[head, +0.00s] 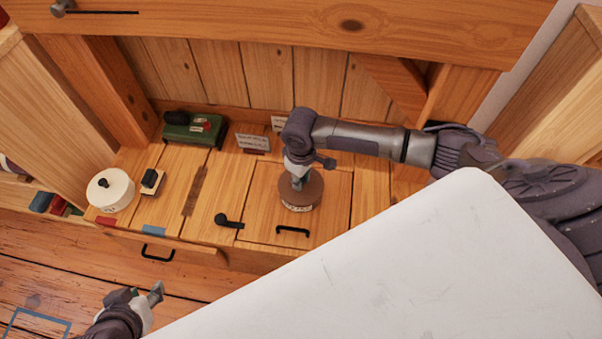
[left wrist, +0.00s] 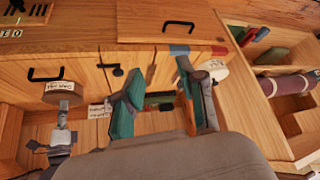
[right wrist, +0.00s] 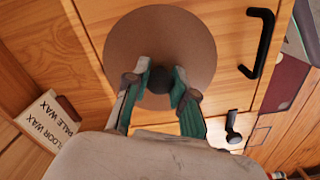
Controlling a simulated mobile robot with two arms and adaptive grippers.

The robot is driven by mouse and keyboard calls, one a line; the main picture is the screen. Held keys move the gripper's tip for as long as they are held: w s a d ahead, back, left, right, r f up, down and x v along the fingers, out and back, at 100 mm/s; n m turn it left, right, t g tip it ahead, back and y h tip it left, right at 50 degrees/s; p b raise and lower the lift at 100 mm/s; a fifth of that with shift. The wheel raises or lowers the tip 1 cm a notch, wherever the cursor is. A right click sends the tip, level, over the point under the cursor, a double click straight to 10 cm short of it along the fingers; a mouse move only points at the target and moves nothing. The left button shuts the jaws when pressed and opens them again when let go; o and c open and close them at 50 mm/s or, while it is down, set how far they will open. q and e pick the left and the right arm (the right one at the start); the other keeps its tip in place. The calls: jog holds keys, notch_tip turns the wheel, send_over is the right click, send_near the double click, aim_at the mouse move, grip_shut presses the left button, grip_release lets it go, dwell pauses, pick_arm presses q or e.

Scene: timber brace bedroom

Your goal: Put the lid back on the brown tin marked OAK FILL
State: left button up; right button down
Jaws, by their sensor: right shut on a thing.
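The brown tin (head: 300,207) stands on the wooden bench top, its pale label too small to read in the head view. It also shows in the left wrist view (left wrist: 62,87). A round brown lid (right wrist: 160,38) with a dark knob covers the tin's top; I cannot tell whether it is fully seated. My right gripper (right wrist: 158,82) is shut on the knob from above, and also shows in the head view (head: 300,183). My left gripper (head: 150,294) is open and empty, low in front of the bench; its fingers (left wrist: 160,85) are apart.
A cream round tin (head: 110,190), a small block (head: 152,182) and a green box (head: 194,130) are on the left. Small cards (head: 252,142) stand behind the brown tin. A black latch handle (head: 228,221) lies near it. A large pale panel fills the lower right.

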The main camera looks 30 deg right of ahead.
pick_arm(q)
jog(key=shift+s+a+f+g, duration=0.15)
jog(key=shift+s+g, duration=0.05)
jog(key=shift+s, duration=0.15)
jog(key=shift+s+a+f+g, duration=0.1)
jog(key=shift+s+g, duration=0.1)
jog(key=shift+s, duration=0.15)
jog(key=shift+s, duration=0.25)
jog(key=shift+s+a+f+g, duration=0.1)
jog(key=shift+s+f+g, duration=0.05)
jog(key=shift+g, duration=0.15)
pick_arm(e)
jog(key=c, duration=0.9)
grip_release()
jog(key=o, duration=0.5)
pick_arm(q)
jog(key=shift+w, duration=0.25)
